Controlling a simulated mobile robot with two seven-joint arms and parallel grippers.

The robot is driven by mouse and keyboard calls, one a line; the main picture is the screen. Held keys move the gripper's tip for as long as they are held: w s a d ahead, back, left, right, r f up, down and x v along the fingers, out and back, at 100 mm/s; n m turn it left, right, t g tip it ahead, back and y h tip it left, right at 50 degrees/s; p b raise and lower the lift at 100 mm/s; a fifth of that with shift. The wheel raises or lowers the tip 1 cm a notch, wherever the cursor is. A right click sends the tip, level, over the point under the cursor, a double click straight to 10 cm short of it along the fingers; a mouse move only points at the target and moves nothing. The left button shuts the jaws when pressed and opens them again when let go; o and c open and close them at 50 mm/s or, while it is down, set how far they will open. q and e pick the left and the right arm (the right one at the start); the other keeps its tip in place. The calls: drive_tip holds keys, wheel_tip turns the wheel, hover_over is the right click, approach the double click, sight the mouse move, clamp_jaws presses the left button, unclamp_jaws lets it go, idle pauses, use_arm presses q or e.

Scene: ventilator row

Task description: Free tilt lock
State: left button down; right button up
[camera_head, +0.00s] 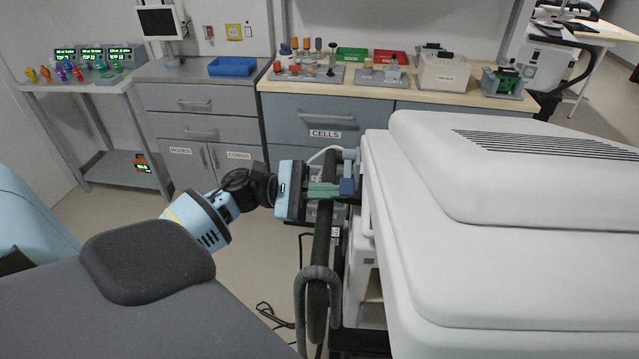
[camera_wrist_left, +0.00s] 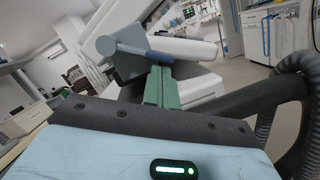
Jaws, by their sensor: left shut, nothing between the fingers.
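My left gripper (camera_head: 325,189) reaches in from the left at the side of the large white machine (camera_head: 415,215). Its green fingers are shut and empty. Their tips are close to a blue-grey knob (camera_head: 347,187) on the machine's near left edge. In the left wrist view the fingers (camera_wrist_left: 160,88) point at a grey bracket (camera_wrist_left: 128,62) with a blue-ended bar (camera_wrist_left: 106,45) across it. Whether the tips touch the bar or bracket I cannot tell. No label marks it as the tilt lock. My right gripper is out of view.
Behind is a bench with grey drawers (camera_head: 320,128), a blue tray (camera_head: 232,66) and small parts. Floor is free on the left; a black cable (camera_head: 270,315) lies on it.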

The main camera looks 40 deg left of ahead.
use_arm(q)
drive_tip(key=shift+s+d+r+n, duration=0.1)
drive_tip(key=shift+s+n, duration=0.05)
drive_tip(key=shift+n, duration=0.25)
